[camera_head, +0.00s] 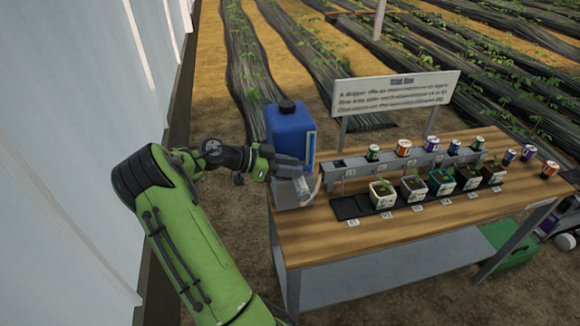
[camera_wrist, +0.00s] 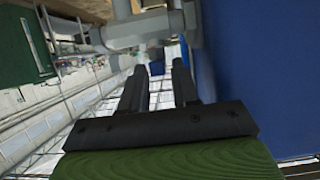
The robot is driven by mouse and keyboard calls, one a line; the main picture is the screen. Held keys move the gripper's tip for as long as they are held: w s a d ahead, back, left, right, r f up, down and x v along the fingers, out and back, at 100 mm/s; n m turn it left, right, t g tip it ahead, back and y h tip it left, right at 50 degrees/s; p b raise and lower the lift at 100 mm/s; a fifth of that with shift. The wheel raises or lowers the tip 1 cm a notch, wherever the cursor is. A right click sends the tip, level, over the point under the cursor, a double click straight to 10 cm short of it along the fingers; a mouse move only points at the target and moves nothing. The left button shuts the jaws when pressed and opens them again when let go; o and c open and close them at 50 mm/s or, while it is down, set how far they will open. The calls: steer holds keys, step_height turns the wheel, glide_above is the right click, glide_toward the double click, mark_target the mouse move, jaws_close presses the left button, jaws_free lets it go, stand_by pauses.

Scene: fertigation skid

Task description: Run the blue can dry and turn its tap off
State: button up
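The blue can (camera_head: 290,135), a large jerrycan with a black cap, stands upright at the left end of the wooden bench. It also fills the right side of the wrist view (camera_wrist: 265,70). My gripper (camera_head: 304,178) is at the can's front lower side, where it hides part of the can and the tap region. In the wrist view my gripper (camera_wrist: 158,72) shows two dark fingers apart with a gap between them, so it is open. A grey tap-like fitting (camera_wrist: 150,28) lies beyond the fingertips. Whether the fingers touch it, and whether liquid flows, I cannot tell.
A grey rail (camera_head: 350,170) right of the can carries several small cans. Several potted seedlings (camera_head: 413,188) stand in front of it on a black tray. A sign (camera_head: 395,92) rises behind. Loose small cans (camera_head: 550,169) stand at the bench's right. The bench front (camera_head: 400,235) is clear.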

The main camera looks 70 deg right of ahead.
jaws_close()
